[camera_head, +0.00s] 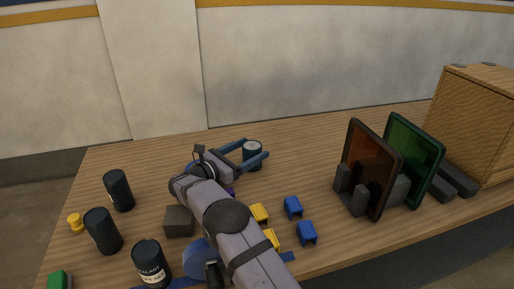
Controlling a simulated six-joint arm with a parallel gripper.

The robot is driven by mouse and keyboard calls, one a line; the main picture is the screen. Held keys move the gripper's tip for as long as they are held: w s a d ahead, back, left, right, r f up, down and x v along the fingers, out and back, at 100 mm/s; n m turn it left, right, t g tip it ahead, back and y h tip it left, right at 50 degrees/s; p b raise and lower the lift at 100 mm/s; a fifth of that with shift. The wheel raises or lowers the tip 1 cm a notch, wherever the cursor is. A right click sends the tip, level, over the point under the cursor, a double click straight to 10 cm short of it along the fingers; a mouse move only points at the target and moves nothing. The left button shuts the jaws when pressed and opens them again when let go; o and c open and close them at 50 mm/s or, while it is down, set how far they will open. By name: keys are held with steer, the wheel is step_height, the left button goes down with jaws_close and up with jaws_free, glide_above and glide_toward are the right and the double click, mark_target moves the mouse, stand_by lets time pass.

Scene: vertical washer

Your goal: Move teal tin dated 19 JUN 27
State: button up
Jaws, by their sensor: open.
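A small dark tin with a pale top (252,149) stands upright near the back middle of the table. Its colour looks dark teal, but no date is readable. My gripper (256,148) is open, with one blue finger on each side of this tin. I cannot tell whether the fingers touch it. Other dark cans stand on the left: one at the back (118,190), one in the middle (102,231) and one in front (150,264) with white lettering, too small to read fully.
A grey block (179,221) sits left of my arm. Yellow (259,214) and blue (292,207) blocks lie to its right. Orange (372,170) and green (414,160) panels stand upright, near a wooden box (480,125). The back left of the table (140,155) is clear.

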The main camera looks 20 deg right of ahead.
steer(key=shift+v, duration=1.25)
